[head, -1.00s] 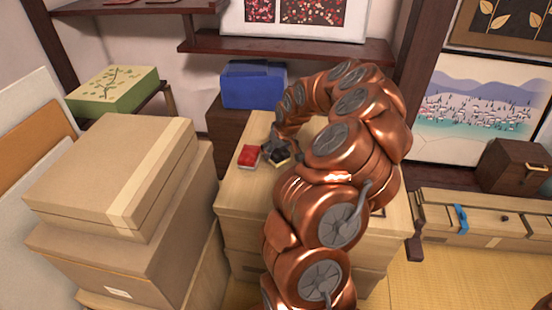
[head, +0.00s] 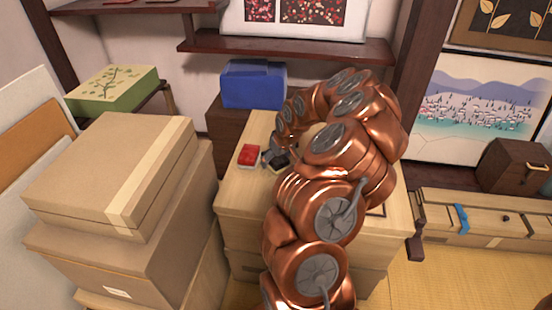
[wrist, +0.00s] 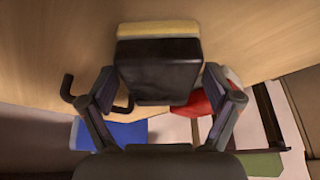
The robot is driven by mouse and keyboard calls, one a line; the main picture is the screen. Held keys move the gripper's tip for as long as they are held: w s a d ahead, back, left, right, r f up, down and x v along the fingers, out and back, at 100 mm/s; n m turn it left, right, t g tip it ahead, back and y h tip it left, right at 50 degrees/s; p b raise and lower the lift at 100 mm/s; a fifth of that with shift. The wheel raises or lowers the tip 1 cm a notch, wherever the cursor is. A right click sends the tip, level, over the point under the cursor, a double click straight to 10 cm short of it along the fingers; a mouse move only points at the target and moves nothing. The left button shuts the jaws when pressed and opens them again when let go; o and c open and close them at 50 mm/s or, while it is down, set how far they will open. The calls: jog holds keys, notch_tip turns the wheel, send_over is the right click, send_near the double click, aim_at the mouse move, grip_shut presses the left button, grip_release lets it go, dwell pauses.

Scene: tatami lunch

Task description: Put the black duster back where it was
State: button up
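The black duster is a dark block with a pale yellowish layer along one side. In the wrist view the duster (wrist: 158,72) sits between the two fingers of my gripper (wrist: 160,78), which press close to its left and right sides; the gripper looks shut on it. In the head view the duster (head: 281,165) and my gripper (head: 276,159) are at the left part of the light wooden cabinet top (head: 240,185), just right of a red box. I cannot tell whether the duster touches the top. My arm hides much of the cabinet.
The red box (head: 249,155) lies on the cabinet top close by. A blue box (head: 254,84) stands behind on a dark stand. Stacked cardboard boxes (head: 110,180) rise at the left. A dark wall shelf (head: 290,47) is above. A low wooden chest (head: 480,222) is at the right.

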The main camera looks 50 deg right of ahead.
jog(key=shift+r, duration=0.1)
jog(key=shift+r, duration=0.15)
jog(key=d+v, duration=0.1)
jog(key=v, duration=1.1)
jog(key=s+a+r+n+g+y, duration=0.1)
jog(key=s+a+r, duration=0.15)
jog(key=a, duration=0.95)
jog(key=s+a+r+n+g, duration=0.1)
jog(key=a+r+n+g, duration=0.15)
jog(key=a, duration=1.05)
jog(key=s+a+g, duration=0.1)
jog(key=s+a, duration=0.5)
jog(key=s, duration=0.4)
jog(key=s+a+m+g, duration=0.1)
jog(key=s+a+g, duration=0.1)
jog(key=s+a, duration=0.4)
jog(key=s+p, duration=0.1)
jog(key=s, duration=0.3)
jog(key=shift+a, duration=0.3)
jog(key=shift+s+m+g, duration=0.1)
jog(key=shift+m+g, duration=0.15)
